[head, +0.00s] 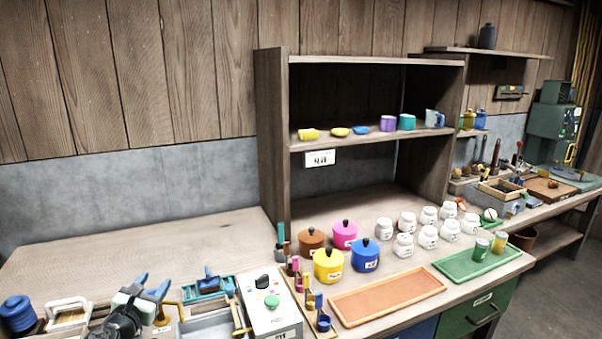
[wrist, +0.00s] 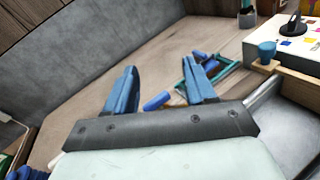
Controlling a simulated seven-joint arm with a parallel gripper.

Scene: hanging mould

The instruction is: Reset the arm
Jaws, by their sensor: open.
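My gripper (head: 152,282) is at the lower left of the head view, over the front part of the workbench. Its two blue fingers stand apart with nothing between them. In the wrist view the open fingers (wrist: 160,70) point away over the wooden bench top (wrist: 75,110). A green-teal tray (wrist: 225,72) with blue pieces lies beyond the right finger. A blue cylinder (wrist: 157,101) shows low between the fingers, on the bench and not gripped.
A white box with a green button (head: 272,302) stands right of my gripper. Lidded pots (head: 328,265), white jars (head: 404,245), an orange tray (head: 388,296) and a green tray (head: 478,262) are farther right. A tall shelf (head: 272,150) rises behind. The back-left bench is clear.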

